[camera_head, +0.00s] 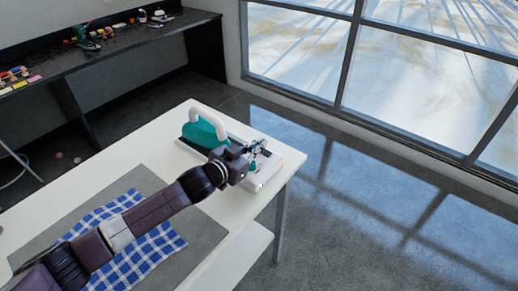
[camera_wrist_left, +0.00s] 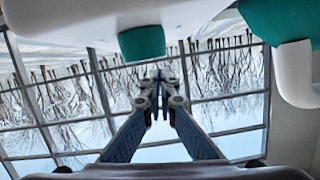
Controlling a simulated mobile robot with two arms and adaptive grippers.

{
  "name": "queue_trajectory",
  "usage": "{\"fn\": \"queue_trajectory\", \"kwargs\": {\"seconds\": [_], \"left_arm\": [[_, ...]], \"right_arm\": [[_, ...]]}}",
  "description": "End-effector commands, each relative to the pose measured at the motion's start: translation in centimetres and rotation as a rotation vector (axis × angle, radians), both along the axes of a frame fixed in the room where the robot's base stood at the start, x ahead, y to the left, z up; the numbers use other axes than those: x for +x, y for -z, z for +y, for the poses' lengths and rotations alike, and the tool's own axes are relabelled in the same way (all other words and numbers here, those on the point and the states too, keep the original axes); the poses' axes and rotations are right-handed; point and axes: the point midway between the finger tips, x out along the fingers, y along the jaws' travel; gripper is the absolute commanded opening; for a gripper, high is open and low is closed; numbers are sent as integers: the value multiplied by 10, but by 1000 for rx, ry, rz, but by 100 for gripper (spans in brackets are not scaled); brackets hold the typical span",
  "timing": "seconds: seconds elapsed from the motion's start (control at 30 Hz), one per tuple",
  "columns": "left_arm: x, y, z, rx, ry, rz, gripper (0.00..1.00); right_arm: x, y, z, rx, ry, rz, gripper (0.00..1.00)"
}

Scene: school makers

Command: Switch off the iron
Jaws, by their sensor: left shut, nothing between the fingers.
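The iron (camera_head: 203,130) is teal with a white handle and rests on a white base (camera_head: 268,179) at the table's far right corner. My left gripper (camera_head: 258,150) is over the right end of this base, and its fingers are shut and empty. In the left wrist view, the shut fingertips (camera_wrist_left: 160,78) point toward a teal block (camera_wrist_left: 142,42) on a white surface; whether they touch it I cannot tell. The iron's teal body (camera_wrist_left: 275,18) and white handle show at the right there. My gripper hides part of the base in the head view. My right gripper is not in view.
The white table (camera_head: 150,152) carries a grey mat (camera_head: 205,228) with a blue checked cloth (camera_head: 160,246), under my left arm. A dark workbench (camera_head: 120,45) with small items runs along the left wall. Open floor lies right of the table, before the windows.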

Motion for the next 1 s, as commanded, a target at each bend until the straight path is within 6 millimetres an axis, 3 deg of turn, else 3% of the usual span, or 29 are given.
{"fn": "queue_trajectory", "kwargs": {"seconds": [0.23, 1.0], "left_arm": [[1, 21, 2, -1, 1, -1, 0], [2, 30, 5, -5, -1, 9, 0]], "right_arm": [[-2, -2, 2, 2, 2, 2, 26], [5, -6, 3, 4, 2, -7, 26]]}}
